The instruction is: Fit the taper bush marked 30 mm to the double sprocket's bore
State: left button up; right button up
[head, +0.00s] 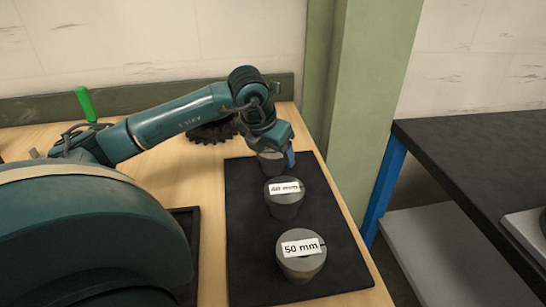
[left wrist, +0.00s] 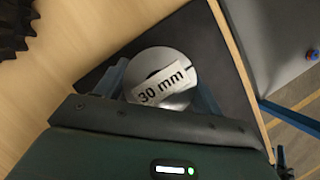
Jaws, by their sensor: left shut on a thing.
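The taper bush marked 30 mm (left wrist: 158,66) is a grey metal piece with a white label, at the far end of a black mat (head: 242,225). My left gripper (left wrist: 163,85) is shut on this bush, with a blue finger on each side of it. In the head view the bush (head: 268,163) is partly hidden behind the gripper (head: 278,158). I cannot tell whether it still touches the mat. A dark toothed wheel (head: 212,132) lies behind my left arm, partly hidden; it may be the double sprocket, but its bore is not visible. My right gripper is not in view.
The 40 mm bush (head: 285,205) and the 50 mm bush (head: 301,264) stand nearer on the mat. A green handle (head: 86,104) stands at the back left. A green post (head: 365,110) rises beside the wooden table's right edge. A dark bench (head: 480,160) stands at right.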

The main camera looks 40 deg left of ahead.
pick_arm(q)
jog(key=c, duration=0.6)
jog(key=shift+r, duration=0.1)
jog(key=shift+c, duration=0.3)
